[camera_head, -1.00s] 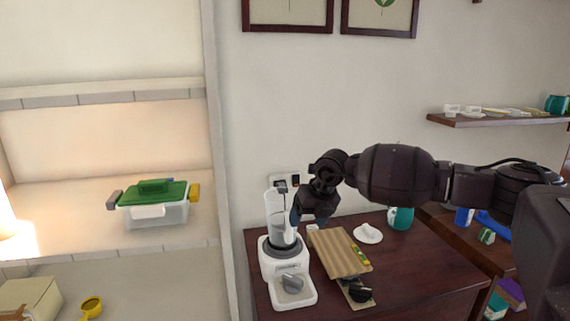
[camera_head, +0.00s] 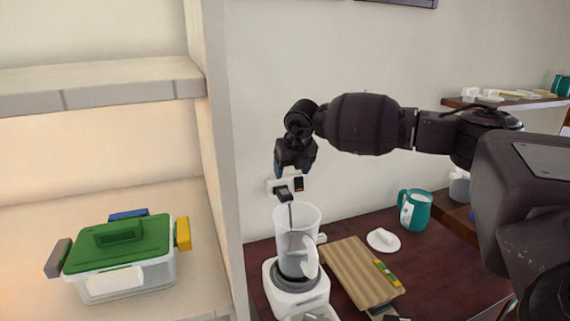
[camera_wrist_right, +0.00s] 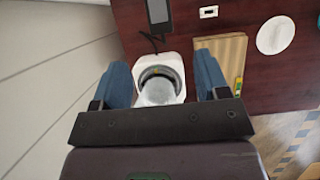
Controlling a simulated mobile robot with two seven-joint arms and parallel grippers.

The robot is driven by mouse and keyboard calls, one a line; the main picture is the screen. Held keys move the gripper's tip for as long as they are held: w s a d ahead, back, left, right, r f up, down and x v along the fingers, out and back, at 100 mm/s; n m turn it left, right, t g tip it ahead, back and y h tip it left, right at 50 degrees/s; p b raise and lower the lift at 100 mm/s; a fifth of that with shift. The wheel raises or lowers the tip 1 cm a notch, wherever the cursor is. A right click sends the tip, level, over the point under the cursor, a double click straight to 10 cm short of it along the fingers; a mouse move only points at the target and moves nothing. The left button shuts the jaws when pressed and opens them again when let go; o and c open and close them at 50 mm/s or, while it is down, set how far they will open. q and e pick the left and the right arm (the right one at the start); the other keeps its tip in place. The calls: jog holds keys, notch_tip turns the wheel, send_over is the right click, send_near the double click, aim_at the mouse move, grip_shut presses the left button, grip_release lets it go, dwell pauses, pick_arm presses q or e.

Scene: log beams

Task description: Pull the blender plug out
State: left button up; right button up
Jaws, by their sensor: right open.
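The black blender plug (camera_head: 284,193) sits at the white wall outlet (camera_head: 271,186), with a dark cord hanging down. It looks seated, but the contact is too small to make out. The blender has a clear jar (camera_head: 297,232) on a white base (camera_head: 298,288), standing below the outlet. My right gripper (camera_head: 294,166) is just above the plug, apart from it. In the right wrist view its blue fingers (camera_wrist_right: 164,80) are wide apart and empty, with the blender far below between them. My left gripper is out of view.
A ribbed board (camera_head: 350,268) lies right of the blender, with a white plate (camera_head: 382,241) and teal mug (camera_head: 414,210) beyond.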

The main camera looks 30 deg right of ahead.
aim_at(287, 195)
jog(key=p+x, duration=0.1)
jog(key=x, duration=0.9)
jog(key=shift+f, duration=0.25)
jog(key=c, duration=1)
jog(key=shift+s, duration=0.15)
jog(key=shift+s+a+p, duration=0.3)
jog(key=shift+s+p, duration=0.2)
jog(key=shift+s, duration=0.45)
jog(key=shift+s+a, duration=0.2)
jog(key=shift+s, duration=0.75)
